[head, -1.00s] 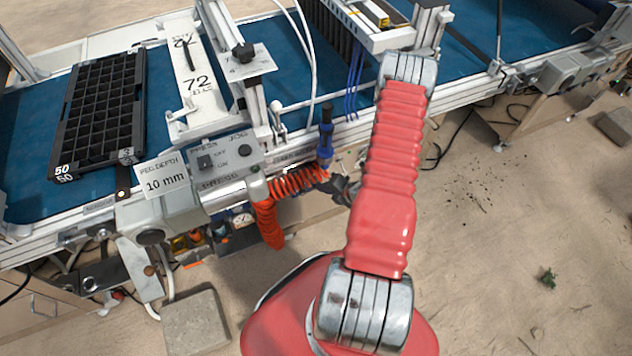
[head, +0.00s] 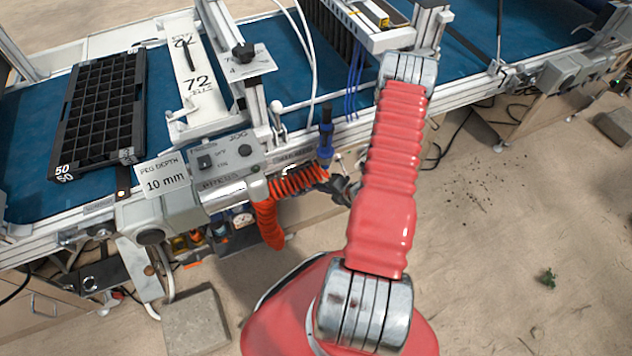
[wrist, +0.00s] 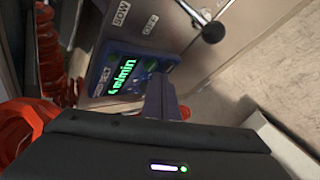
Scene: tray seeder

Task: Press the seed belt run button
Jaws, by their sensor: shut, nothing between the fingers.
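In the wrist view, my gripper (wrist: 162,98) is shut and empty. Its dark fingertips point at a blue control panel (wrist: 97,84) and overlap its lower right part in the picture. The panel has a lit green display (wrist: 121,76) reading something like "m/min" and a partly readable "BELT" label. Small controls sit beside the display, but I cannot tell which one is the run button. The fingers hide part of the panel, and I cannot tell whether they touch it. In the head view, the panel is not visible and my arm covers most of that area.
In the wrist view, a black ball knob (wrist: 213,32) stands right of the panel and orange coiled hose (wrist: 50,60) lies left. In the head view, the blue belt (head: 35,115) carries a black cell tray (head: 103,113). A grey switch box (head: 222,160) stands left of my arm.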

